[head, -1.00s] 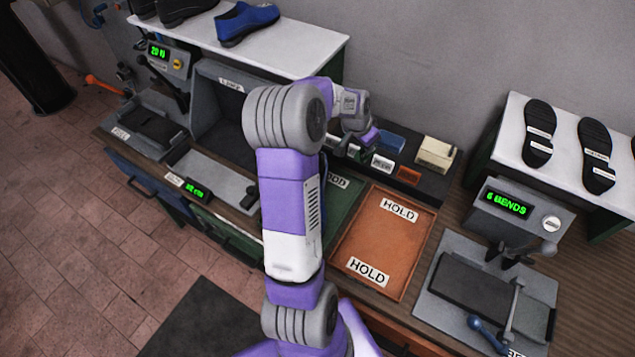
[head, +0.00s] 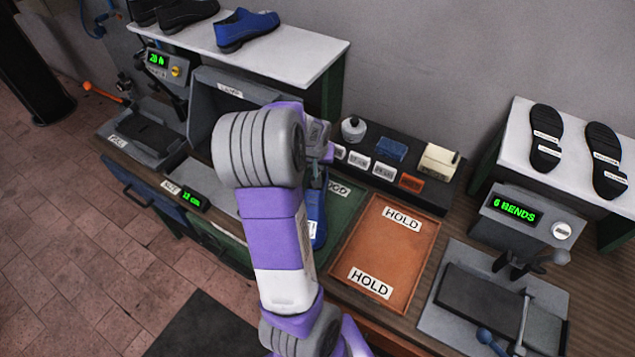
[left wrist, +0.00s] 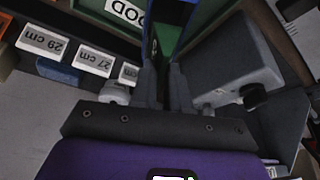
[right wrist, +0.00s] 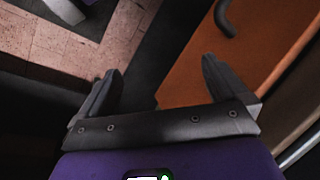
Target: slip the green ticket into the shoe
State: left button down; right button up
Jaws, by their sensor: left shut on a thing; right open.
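A blue shoe (head: 317,212) with a white label shows beside my left arm, at the green GOOD tray (head: 343,192). My left gripper (head: 317,170) is at its upper end, partly hidden by my own arm. In the left wrist view the nearly closed fingers (left wrist: 166,85) meet at a dark and blue edge (left wrist: 149,45), which appears to be the shoe. I cannot tell whether the shoe rests on the tray. My right gripper (right wrist: 158,78) is open and empty. I cannot make out the green ticket in any view.
The orange HOLD tray (head: 388,245) is empty. Behind it, a dark rack holds a grey bottle (head: 353,130), a blue block (head: 392,150), an orange block (head: 411,182) and a cream box (head: 438,158). A bend tester (head: 500,290) stands right. Another blue shoe (head: 247,29) sits on the shelf.

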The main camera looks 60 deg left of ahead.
pick_arm(q)
notch_tip(320, 180, down, 7)
jog(key=shift+b, duration=0.4)
jog(key=c, duration=1.4)
grip_release()
jog(key=shift+r, duration=0.25)
jog(key=p+v, duration=0.2)
jog(key=v, duration=0.9)
jog(key=shift+r, duration=0.3)
jog(key=shift+d, duration=0.1)
